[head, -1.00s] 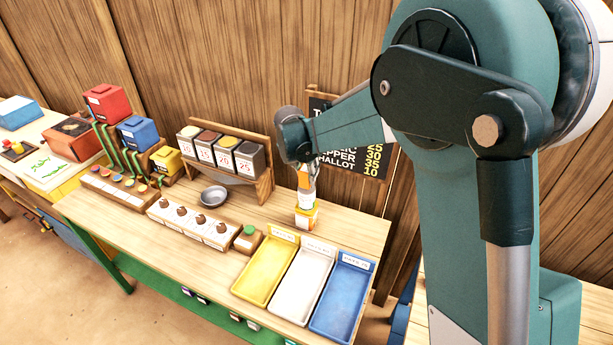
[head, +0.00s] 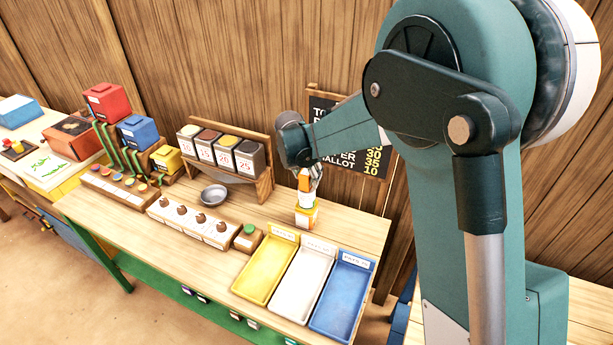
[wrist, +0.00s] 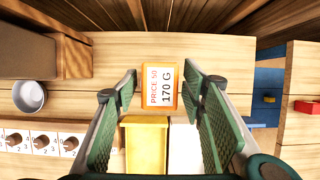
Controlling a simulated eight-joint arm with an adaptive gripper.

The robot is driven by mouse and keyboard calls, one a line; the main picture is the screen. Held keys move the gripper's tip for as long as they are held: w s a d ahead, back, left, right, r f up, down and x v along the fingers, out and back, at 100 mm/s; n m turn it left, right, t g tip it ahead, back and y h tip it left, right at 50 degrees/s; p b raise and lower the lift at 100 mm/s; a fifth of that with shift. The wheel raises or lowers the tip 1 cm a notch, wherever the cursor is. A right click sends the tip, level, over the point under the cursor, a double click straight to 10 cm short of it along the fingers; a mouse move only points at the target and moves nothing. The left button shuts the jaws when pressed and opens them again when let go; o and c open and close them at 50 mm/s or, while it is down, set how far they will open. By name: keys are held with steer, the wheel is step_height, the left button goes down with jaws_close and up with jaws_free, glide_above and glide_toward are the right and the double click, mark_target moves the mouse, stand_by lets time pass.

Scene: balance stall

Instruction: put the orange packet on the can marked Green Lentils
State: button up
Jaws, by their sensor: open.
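The orange packet (head: 306,215), with a white label, stands on the wooden counter behind the coloured trays. In the wrist view its labelled face (wrist: 162,72) reads "PRICE 50" and "170 G". My gripper (head: 308,183) is over the packet, pointing down. In the wrist view its two green fingers are spread apart, with the packet between and just beyond their tips. Several cans (head: 220,150) with differently coloured tops stand in a row in a wooden rack to the left. Their names are too small to read, so I cannot tell which is Green Lentils.
A metal bowl (head: 214,195) sits in front of the rack. A wooden block with several knobs (head: 193,222) and a small green-topped block (head: 248,238) lie nearby. Yellow (head: 252,290), white (head: 290,296) and blue (head: 335,310) trays fill the front right. A price board (head: 370,160) leans behind my arm.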

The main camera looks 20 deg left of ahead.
steer(key=shift+r, duration=0.15)
steer(key=v, duration=1.2)
steer(key=shift+b, duration=0.4)
stand_by(0.4)
steer(key=s+d+r+m, duration=0.2)
steer(key=d+r+m, duration=0.25)
steer(key=d, duration=0.65)
steer(key=s+d+r+m, duration=0.3)
steer(key=d+m, duration=0.3)
steer(key=d, duration=0.6)
steer(key=s+d+r+m, duration=0.2)
steer(key=d+r+m, duration=0.3)
steer(key=d, duration=0.6)
steer(key=s+d+f+m+t, duration=0.1)
steer(key=s+d+f+m, duration=0.2)
steer(key=s+d+m, duration=0.7)
steer(key=s+d+f+m+t, duration=0.1)
steer(key=s+d+f+m, duration=0.2)
steer(key=s+d+m, duration=0.7)
steer(key=s+d, duration=0.1)
steer(key=d, duration=0.3)
steer(key=shift+s+t, duration=0.35)
steer(key=shift+t, duration=0.05)
